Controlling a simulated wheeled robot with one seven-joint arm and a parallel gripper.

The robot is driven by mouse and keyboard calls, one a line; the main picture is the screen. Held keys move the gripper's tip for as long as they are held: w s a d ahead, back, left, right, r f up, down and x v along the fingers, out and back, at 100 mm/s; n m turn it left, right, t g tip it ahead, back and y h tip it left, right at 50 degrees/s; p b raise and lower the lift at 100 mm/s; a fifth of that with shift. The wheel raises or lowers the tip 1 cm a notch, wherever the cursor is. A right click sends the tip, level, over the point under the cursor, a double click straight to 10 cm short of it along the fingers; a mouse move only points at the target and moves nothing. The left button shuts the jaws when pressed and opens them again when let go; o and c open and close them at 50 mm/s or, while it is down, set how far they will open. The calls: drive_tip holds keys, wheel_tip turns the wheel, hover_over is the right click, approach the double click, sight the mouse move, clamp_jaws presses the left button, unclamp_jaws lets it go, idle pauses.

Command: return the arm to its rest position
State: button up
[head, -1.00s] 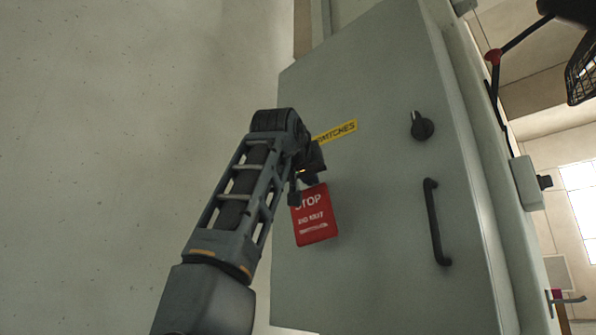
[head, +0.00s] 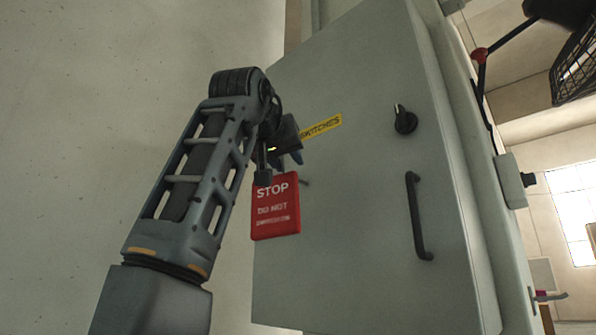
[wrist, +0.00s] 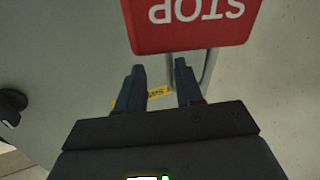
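A red STOP tag (head: 276,207) hangs upright just below my gripper (head: 278,172), in front of the grey cabinet door in the head view. In the wrist view the tag (wrist: 192,35) is upside down, just past my gripper's fingertips (wrist: 160,70). The fingers stand apart, with a yellow label showing between them. The tag moves along with my gripper, so it seems held by its top part. The exact contact is hard to make out. A small peg (head: 305,182) on the door shows to the right of the tag.
The grey cabinet door (head: 350,250) carries a yellow SWITCHES label (head: 321,126), a black knob (head: 405,119) and a black handle (head: 417,217). A bare wall (head: 80,120) fills the left. A lever with a red joint (head: 479,54) is at upper right.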

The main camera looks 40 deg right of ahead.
drive_tip(key=shift+s+a+r, duration=0.1)
drive_tip(key=shift+a, duration=0.6)
